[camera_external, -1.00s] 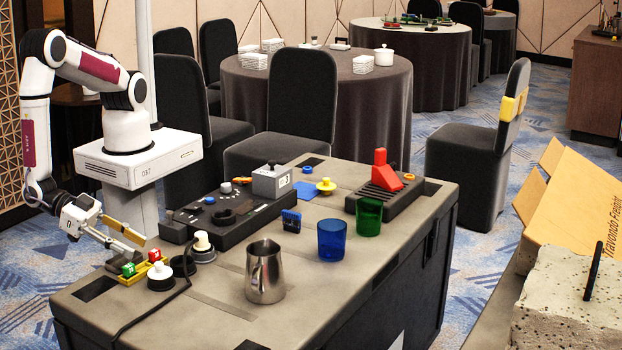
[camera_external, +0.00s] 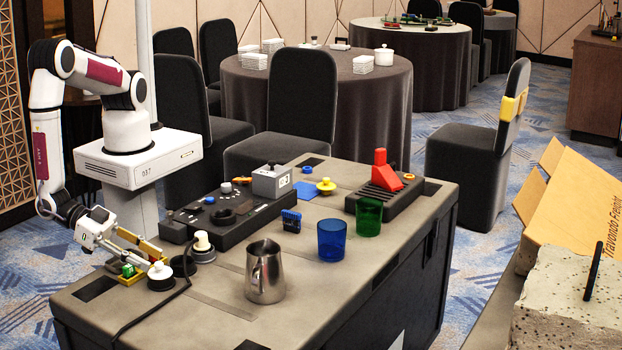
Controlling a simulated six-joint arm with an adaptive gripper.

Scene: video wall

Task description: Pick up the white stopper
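A white stopper (camera_external: 160,271) with a rounded top stands on a dark round base at the near left of the grey table (camera_external: 330,285). A second pale white-topped knob (camera_external: 201,240) on a dark base stands a little behind and to the right. My gripper (camera_external: 154,258) reaches in from the left, low over the table, with its fingertips right beside the first stopper's top. The fingers look spread apart. I cannot tell whether they touch the stopper.
A black cable (camera_external: 150,317) runs just right of the stopper. A dark ring (camera_external: 184,266) lies behind it. A black control panel (camera_external: 228,211), a steel pitcher (camera_external: 265,272), a blue cup (camera_external: 331,240) and a green cup (camera_external: 368,217) stand farther right.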

